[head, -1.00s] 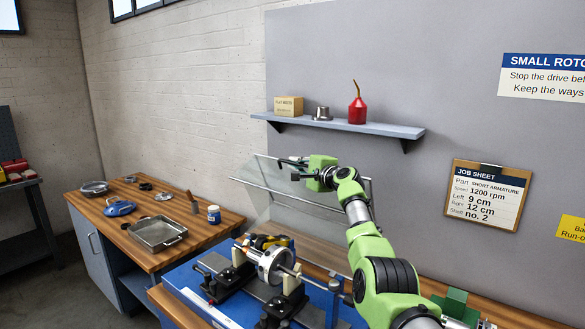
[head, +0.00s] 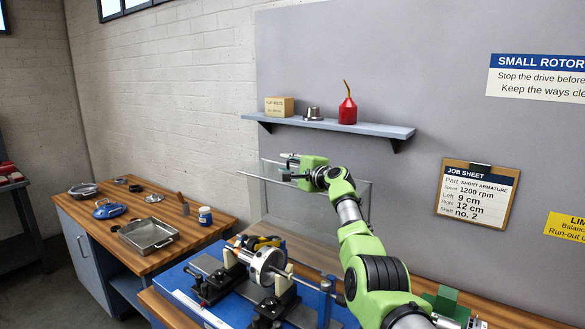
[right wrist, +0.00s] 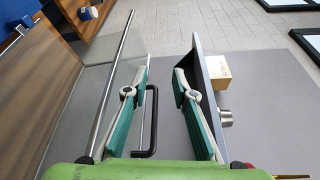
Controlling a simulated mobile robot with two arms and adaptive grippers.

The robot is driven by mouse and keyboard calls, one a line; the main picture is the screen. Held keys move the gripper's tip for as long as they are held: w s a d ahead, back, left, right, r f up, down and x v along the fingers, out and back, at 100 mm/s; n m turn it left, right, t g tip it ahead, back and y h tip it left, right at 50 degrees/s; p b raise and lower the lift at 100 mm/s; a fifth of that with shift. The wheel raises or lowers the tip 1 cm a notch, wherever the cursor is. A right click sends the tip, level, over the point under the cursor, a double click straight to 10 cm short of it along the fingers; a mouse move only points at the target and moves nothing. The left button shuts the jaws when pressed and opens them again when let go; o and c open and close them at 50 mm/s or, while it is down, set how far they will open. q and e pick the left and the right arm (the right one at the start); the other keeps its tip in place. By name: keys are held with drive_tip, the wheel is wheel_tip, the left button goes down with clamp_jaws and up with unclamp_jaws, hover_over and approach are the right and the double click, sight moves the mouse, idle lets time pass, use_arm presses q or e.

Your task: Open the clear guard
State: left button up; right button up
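The clear guard (head: 318,208) is a transparent panel standing nearly upright behind the rotor, with a metal bar along its top edge. Its bar also shows at the left of the right wrist view (right wrist: 112,80). The guard's black handle (right wrist: 151,125) lies between the spread fingers of my right gripper (right wrist: 158,90), close to the left finger. My right gripper is open, and in the head view (head: 287,169) it is at the guard's top edge. The rotor (head: 262,266) sits on black supports on the blue machine bed, in front of the guard. My left gripper is out of view.
A wall shelf (head: 335,125) with a box, a metal part and a red oil can is just above my right gripper. The grey wall panel (head: 400,80) is behind. A side bench (head: 175,217) with a metal tray stands at left.

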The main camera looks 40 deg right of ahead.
drive_tip(key=s, duration=1.2)
drive_tip(key=shift+a+r, duration=0.2)
drive_tip(key=shift+r, duration=0.2)
